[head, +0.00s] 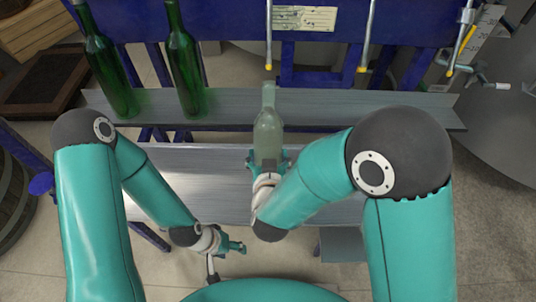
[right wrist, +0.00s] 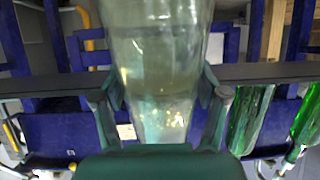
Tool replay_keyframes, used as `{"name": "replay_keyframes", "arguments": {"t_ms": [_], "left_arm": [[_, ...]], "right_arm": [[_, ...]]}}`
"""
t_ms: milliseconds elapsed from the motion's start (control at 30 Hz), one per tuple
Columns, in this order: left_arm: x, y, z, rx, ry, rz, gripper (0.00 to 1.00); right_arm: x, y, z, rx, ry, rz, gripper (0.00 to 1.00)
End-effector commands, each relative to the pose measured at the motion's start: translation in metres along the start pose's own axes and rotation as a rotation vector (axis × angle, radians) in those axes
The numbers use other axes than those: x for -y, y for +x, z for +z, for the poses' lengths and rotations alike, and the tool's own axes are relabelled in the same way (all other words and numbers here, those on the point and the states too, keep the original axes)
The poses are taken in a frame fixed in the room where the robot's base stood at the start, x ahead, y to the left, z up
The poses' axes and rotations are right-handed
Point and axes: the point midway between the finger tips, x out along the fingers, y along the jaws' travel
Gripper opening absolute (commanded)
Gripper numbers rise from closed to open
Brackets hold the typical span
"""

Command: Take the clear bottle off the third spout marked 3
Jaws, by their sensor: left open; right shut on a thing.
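The clear bottle (head: 268,136) stands roughly upright in the head view, its mouth just below the yellow tip of the third spout (head: 268,40) from the left. A small gap shows between mouth and tip. My right gripper (head: 268,160) is shut on the bottle's lower body. In the right wrist view the bottle (right wrist: 155,60) fills the middle, with a finger on each side and some pale liquid visible. Its base is hidden in the head view by my right gripper. My left gripper (head: 238,246) is open and empty, low in front of the bench.
Green bottles (head: 108,75) (head: 185,65) hang at the two left spouts. Two empty spouts (head: 366,40) (head: 460,40) are to the right. A grey shelf (head: 350,116) runs behind the clear bottle. A paper label (head: 304,18), unreadable, is on the blue frame (head: 230,25).

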Motion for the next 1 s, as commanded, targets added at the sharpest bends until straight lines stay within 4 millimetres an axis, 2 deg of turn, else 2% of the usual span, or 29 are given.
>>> {"name": "replay_keyframes", "arguments": {"t_ms": [333,1000], "left_arm": [[0.000,-0.001,0.000,0.000,0.000,0.000,0.59],[-0.001,-0.002,0.000,0.000,0.000,0.000,0.59]], "right_arm": [[0.001,-0.004,-0.004,-0.009,0.002,-0.002,0.03],[0.002,-0.031,0.001,-0.009,0.003,-0.003,0.03]]}}
